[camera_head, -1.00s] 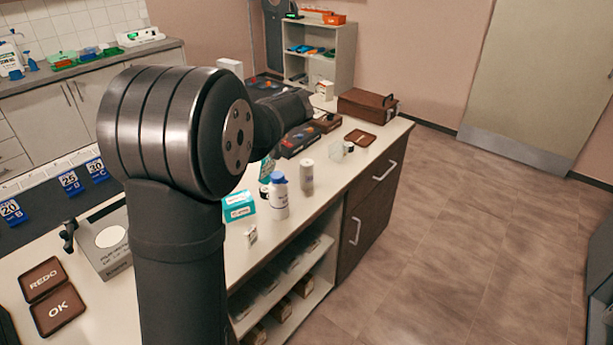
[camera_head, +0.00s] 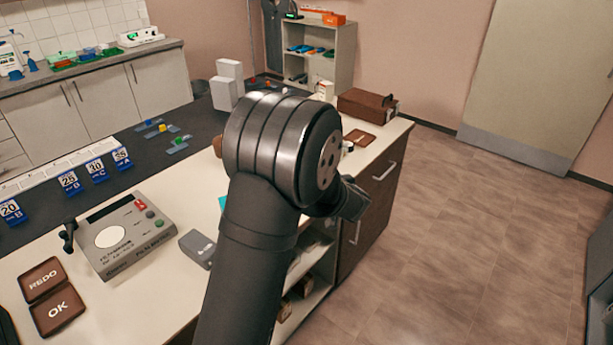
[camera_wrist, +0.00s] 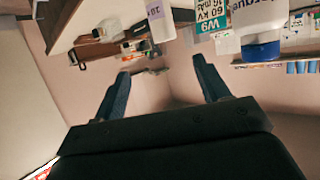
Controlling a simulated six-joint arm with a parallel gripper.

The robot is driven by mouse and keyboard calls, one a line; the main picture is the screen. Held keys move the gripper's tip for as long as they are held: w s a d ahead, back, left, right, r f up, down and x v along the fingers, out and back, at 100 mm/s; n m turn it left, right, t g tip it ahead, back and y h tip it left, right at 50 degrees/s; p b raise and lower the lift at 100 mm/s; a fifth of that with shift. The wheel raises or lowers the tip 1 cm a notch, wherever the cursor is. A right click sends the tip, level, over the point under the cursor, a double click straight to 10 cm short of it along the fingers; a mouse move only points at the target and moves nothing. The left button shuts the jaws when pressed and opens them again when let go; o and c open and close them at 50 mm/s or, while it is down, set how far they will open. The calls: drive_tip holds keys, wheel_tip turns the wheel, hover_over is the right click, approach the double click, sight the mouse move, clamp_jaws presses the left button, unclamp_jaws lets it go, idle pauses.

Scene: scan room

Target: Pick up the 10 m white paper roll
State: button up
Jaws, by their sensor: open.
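In the wrist view, which looks upside down, a white upright piece with a purple "10" mark (camera_wrist: 160,22) is cut off by the top edge. It looks like the 10 m white paper roll, but its full label is not readable. My gripper (camera_wrist: 160,67) is open, with nothing between its two dark fingers. The white piece shows beyond the fingertips, apart from them. In the head view my arm covers the spot where a white roll stood, so the roll is hidden there, and the fingertips cannot be made out.
A white bottle with a blue cap (camera_wrist: 262,48) and a teal-labelled box (camera_wrist: 212,20) stand close to the white piece. A brown case (camera_head: 367,103) sits at the counter's far end. A grey tester (camera_head: 122,236) and REDO (camera_head: 42,278) and OK (camera_head: 58,311) trays lie left.

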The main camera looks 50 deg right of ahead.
drive_tip(key=x, duration=1)
drive_tip(key=r+x, duration=0.1)
drive_tip(key=x, duration=0.4)
drive_tip(key=shift+w+f, duration=0.1)
drive_tip(key=shift+w, duration=0.45)
drive_tip(key=shift+w+d+f, duration=0.25)
drive_tip(key=shift+w+d, duration=0.15)
drive_tip(key=shift+w, duration=0.1)
drive_tip(key=shift+c, duration=0.2)
drive_tip(key=c, duration=1.1)
